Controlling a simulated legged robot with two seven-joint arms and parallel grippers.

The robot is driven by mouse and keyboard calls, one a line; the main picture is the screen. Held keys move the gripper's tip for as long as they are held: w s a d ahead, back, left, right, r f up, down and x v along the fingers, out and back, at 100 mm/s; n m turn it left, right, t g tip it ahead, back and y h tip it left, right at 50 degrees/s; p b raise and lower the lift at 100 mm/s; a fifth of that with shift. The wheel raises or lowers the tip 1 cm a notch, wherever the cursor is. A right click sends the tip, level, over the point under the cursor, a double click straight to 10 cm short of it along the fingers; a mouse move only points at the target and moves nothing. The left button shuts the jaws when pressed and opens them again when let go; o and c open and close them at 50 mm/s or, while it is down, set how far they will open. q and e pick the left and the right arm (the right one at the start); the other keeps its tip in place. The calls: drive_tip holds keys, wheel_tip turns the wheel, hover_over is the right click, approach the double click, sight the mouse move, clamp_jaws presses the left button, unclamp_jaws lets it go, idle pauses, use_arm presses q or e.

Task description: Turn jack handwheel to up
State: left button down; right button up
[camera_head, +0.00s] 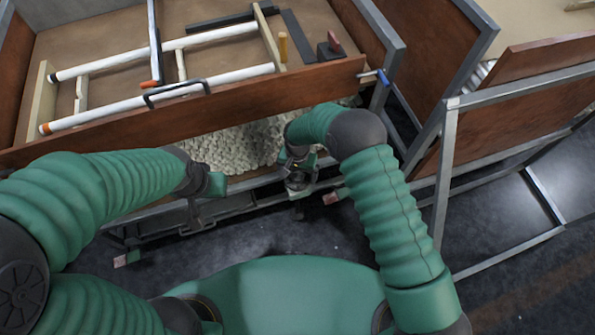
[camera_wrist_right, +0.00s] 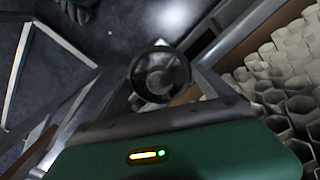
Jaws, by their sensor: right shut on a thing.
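The jack handwheel (camera_wrist_right: 160,75) is a dark, spoked ring just beyond my right gripper's green housing in the right wrist view. In the head view it shows as a small dark ring (camera_head: 300,184) below the bench's front. My right gripper (camera_head: 299,176) points down at it and is shut on it; its fingertips are mostly hidden. My left arm comes in from the left, and its gripper (camera_head: 196,208) hangs down by the bench front, apart from the handwheel. Its fingers are too dark to tell open from shut.
A wood-sided bench tray (camera_head: 240,99) with white tubes (camera_head: 165,99) stands above. Pale hexagonal tubes (camera_wrist_right: 280,80) lie packed close to the handwheel. A metal-framed wooden rack (camera_head: 447,170) stands at right. Dark floor (camera_head: 240,240) is clear in front.

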drive_tip(key=n, duration=0.2)
drive_tip(key=n+p, duration=0.1)
drive_tip(key=shift+w+r+n, duration=0.15)
drive_tip(key=shift+n, duration=0.25)
drive_tip(key=n+p, duration=0.1)
drive_tip(key=n, duration=1.1)
drive_tip(key=shift+n+p, duration=0.3)
drive_tip(key=shift+p, duration=0.05)
drive_tip(key=n, duration=0.4)
drive_tip(key=shift+w+a+n, duration=0.1)
drive_tip(key=shift+n, duration=0.2)
drive_tip(key=n, duration=0.3)
drive_tip(key=shift+n, duration=0.3)
drive_tip(key=n, duration=0.8)
drive_tip(key=shift+n, duration=0.3)
